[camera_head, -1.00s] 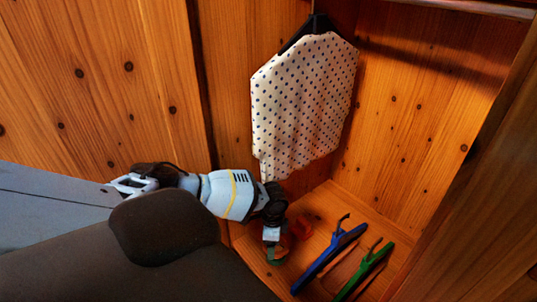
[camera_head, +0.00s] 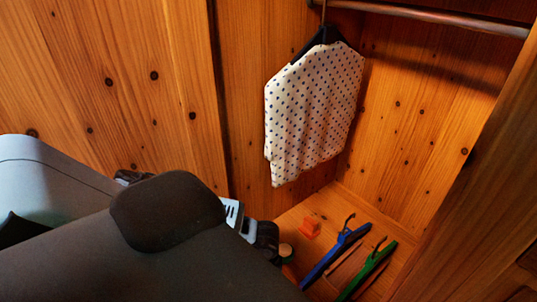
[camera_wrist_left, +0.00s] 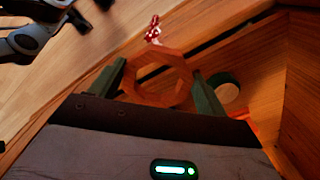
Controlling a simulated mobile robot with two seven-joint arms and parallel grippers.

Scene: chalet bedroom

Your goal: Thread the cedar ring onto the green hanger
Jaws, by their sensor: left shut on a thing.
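The green hanger (camera_head: 371,269) lies on the wooden closet floor at the right in the head view, its hook pointing up and away. The cedar ring (camera_wrist_left: 160,100) is an eight-sided reddish wooden ring in the left wrist view. My left gripper (camera_wrist_left: 159,70) is shut on it, with a green-grey finger on each side and the opening in the ring clear. In the head view my left wrist is low over the closet floor, left of the hangers; my own body hides most of the arm and the fingers.
A blue hanger (camera_head: 334,255) lies left of the green one. An orange block (camera_head: 310,228) sits behind them. A green cylinder with a tan top (camera_wrist_left: 228,92) stands by the ring in the wrist view. A dotted garment (camera_head: 315,110) hangs from the rod (camera_head: 430,17) above.

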